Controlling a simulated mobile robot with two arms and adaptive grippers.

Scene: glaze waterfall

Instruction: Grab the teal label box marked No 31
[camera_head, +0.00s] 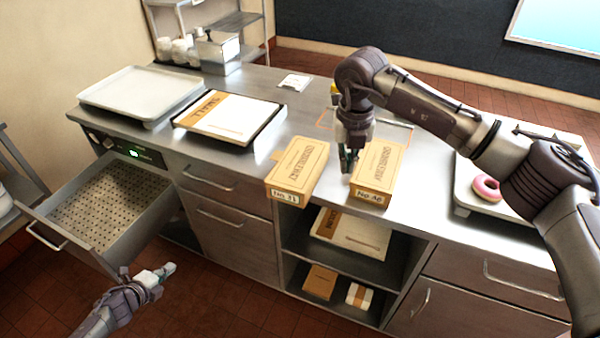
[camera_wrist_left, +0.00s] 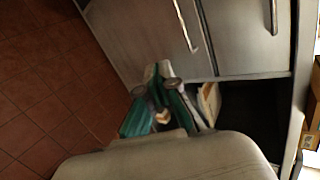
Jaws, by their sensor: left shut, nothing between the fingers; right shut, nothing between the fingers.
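The box marked No 31 (camera_head: 298,168) is a tan carton with brown lettering on top. It lies on the steel counter near the front edge, its small pale number label (camera_head: 286,197) facing front; I cannot make out teal on it. A similar box marked No 46 (camera_head: 379,172) lies to its right. My right gripper (camera_head: 348,165) is shut and empty, pointing down between the two boxes, close to the No 46 box. My left gripper (camera_head: 168,270) is shut and empty, low in front of the cabinets; its teal-padded fingers show in the left wrist view (camera_wrist_left: 163,110).
An open perforated drawer (camera_head: 75,240) juts out at left. A white tray (camera_head: 138,92) and a flat box marked SMALL (camera_head: 230,115) lie on the counter. A pink donut (camera_head: 487,188) sits at right. Open shelves (camera_head: 345,262) below hold several boxes.

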